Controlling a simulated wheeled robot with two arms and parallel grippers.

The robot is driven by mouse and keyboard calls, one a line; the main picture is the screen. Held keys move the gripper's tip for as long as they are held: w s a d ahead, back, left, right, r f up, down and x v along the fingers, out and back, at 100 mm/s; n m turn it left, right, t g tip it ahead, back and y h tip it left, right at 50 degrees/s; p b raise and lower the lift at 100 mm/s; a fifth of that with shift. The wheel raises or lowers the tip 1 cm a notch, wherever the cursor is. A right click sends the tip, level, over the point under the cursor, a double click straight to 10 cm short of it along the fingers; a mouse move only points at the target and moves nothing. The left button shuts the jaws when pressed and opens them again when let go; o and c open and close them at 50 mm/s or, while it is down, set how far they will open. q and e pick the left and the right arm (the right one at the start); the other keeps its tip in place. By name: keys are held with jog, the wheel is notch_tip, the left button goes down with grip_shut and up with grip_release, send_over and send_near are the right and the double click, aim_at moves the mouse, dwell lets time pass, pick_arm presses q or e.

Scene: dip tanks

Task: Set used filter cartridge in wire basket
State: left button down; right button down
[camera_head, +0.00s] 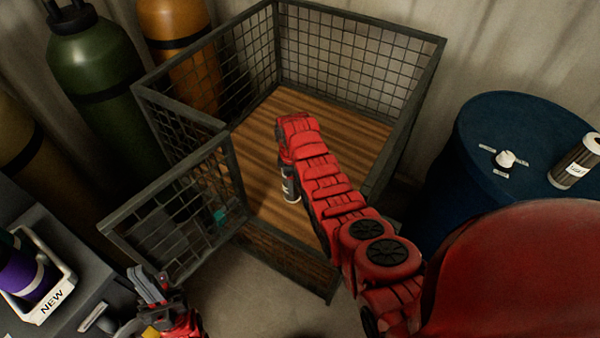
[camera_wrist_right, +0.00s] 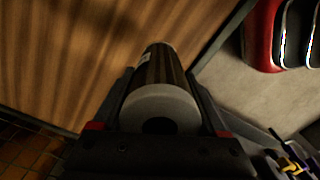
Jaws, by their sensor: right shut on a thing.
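The wire basket (camera_head: 405,130) has mesh walls, a slatted wooden floor and an opening at its front. My right arm reaches into it from the right. My right gripper (camera_wrist_right: 162,88) is shut on a filter cartridge (camera_wrist_right: 160,68), a dark pleated cylinder with a pale end cap and a small label. In the head view the cartridge (camera_head: 291,188) shows below the wrist, over the front of the wooden floor; its upper part is hidden. I cannot tell whether it touches the floor. My left gripper (camera_head: 152,285) is outside the basket at lower left, its jaw opening unclear.
A blue drum (camera_head: 500,130) at right bears another cartridge (camera_head: 575,160) and a small white fitting (camera_head: 505,159). A bin marked NEW (camera_head: 48,298) stands on a grey bench at left. Gas cylinders (camera_head: 95,90) stand behind. A mesh gate panel (camera_head: 175,215) juts out at the basket's front left.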

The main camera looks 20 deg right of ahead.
notch_tip(320, 180, down, 6)
jog(key=b, duration=0.4)
jog(key=shift+f, duration=0.2)
notch_tip(320, 180, down, 3)
jog(key=b, duration=0.2)
jog(key=shift+s+a+f+b, duration=0.1)
jog(key=shift+f+b, duration=0.05)
jog(key=shift+b, duration=0.15)
grip_release()
